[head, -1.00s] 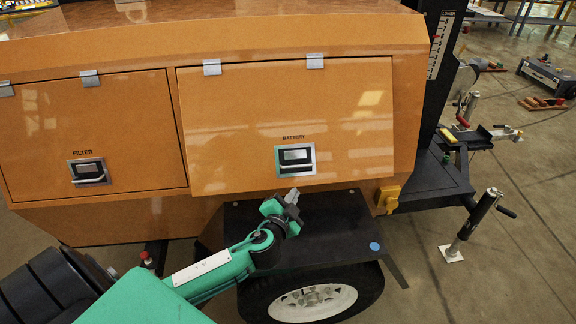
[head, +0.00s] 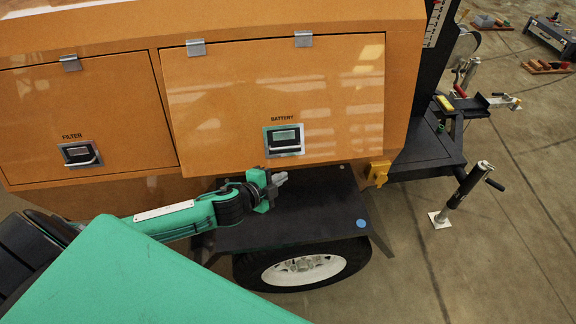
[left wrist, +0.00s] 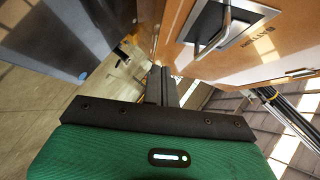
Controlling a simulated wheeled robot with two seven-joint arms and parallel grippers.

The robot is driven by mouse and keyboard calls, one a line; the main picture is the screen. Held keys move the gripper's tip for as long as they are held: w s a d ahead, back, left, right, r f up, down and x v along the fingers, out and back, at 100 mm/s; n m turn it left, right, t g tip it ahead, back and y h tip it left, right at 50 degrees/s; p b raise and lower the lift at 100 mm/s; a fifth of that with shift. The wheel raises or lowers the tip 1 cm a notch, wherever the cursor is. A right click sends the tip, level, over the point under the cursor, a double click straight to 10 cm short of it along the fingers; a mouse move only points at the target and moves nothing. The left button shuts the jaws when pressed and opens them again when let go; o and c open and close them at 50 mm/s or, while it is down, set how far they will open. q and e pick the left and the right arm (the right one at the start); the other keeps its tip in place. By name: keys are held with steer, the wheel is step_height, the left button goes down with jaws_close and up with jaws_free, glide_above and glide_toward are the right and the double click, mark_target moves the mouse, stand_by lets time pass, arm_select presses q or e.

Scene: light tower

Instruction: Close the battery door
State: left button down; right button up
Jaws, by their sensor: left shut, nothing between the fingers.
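The battery door (head: 225,110) is an orange panel hinged along its top, with a latch handle (head: 284,140) low in its middle. Its lower edge sits slightly lower than the filter door's; I cannot tell whether it is flush. My left gripper (head: 280,178) is shut and empty, just below the door's lower edge and under the latch in the picture. Contact with the door cannot be made out. In the left wrist view the shut fingers (left wrist: 163,85) point ahead, with the battery latch handle (left wrist: 213,35) above and right of them. My right gripper is not in view.
The filter door (head: 95,115) lies to the left. A black fender (head: 320,215) over the wheel (head: 300,270) is beneath my left gripper. A yellow fitting (head: 378,173) sits at the body's lower right corner. A jack leg (head: 465,187) stands further right on open floor.

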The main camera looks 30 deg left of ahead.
mark_target(296, 164)
arm_select(q)
steer(key=w+f, duration=0.1)
steer(key=w, duration=0.1)
steer(key=w+f+p, duration=0.1)
steer(key=w, duration=0.1)
steer(key=w+f, duration=0.1)
steer(key=w, duration=0.1)
steer(key=shift+w+a+f, duration=0.1)
steer(key=shift+w+a, duration=0.05)
steer(key=shift+w, duration=0.15)
steer(key=shift+w+a+f+p, duration=0.25)
steer(key=shift+w+f+p, duration=0.05)
steer(key=shift+w+p, duration=0.05)
